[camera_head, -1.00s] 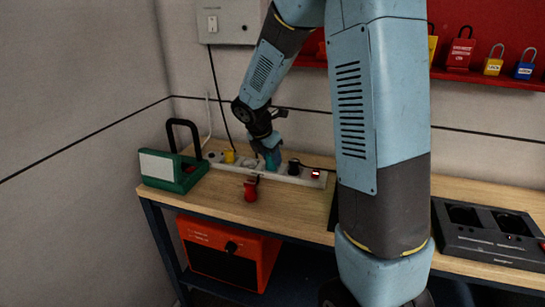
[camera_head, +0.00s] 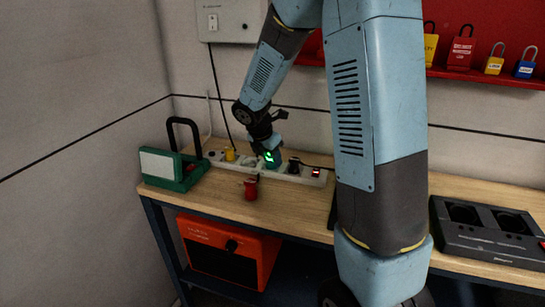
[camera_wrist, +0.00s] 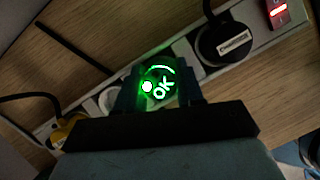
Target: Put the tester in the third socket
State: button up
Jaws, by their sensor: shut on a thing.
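The tester (camera_head: 269,157) is a small teal plug with a face lit green. In the wrist view the tester (camera_wrist: 158,86) shows a green ring and the letters "OK". It sits at the power strip (camera_head: 222,164), between an empty white socket (camera_head: 250,162) on its left and a black plug (camera_head: 294,166) on its right. My gripper (camera_head: 265,150) is shut on the tester from above. The wrist view also shows my gripper (camera_wrist: 160,92) with a finger on each side of it. The socket under the tester is hidden.
A yellow plug (camera_head: 230,154) is in the strip's left part, and a red lit switch (camera_head: 316,172) is at its right end. A red padlock-like object (camera_head: 251,189) stands in front. A black dock (camera_head: 490,232) lies right.

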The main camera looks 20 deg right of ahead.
jog(key=o, duration=0.9)
jog(key=shift+v, duration=5.45)
jog(key=s+d+r+m+t+y, duration=0.1)
jog(key=s+r+m, duration=0.2)
jog(key=s+m, duration=0.5)
jog(key=s+d+r+m+t+y, duration=0.1)
jog(key=s+r+m, duration=0.2)
jog(key=s+m, duration=0.5)
jog(key=s+d+r+m+t+y, duration=0.1)
jog(key=s+r+m, duration=0.2)
jog(key=s+m, duration=0.5)
jog(key=shift+s+d+r+y, duration=0.2)
jog(key=shift+s, duration=0.3)
jog(key=shift+s+d+r+y, duration=0.15)
jog(key=shift+s+y, duration=0.05)
jog(key=shift+s, duration=0.35)
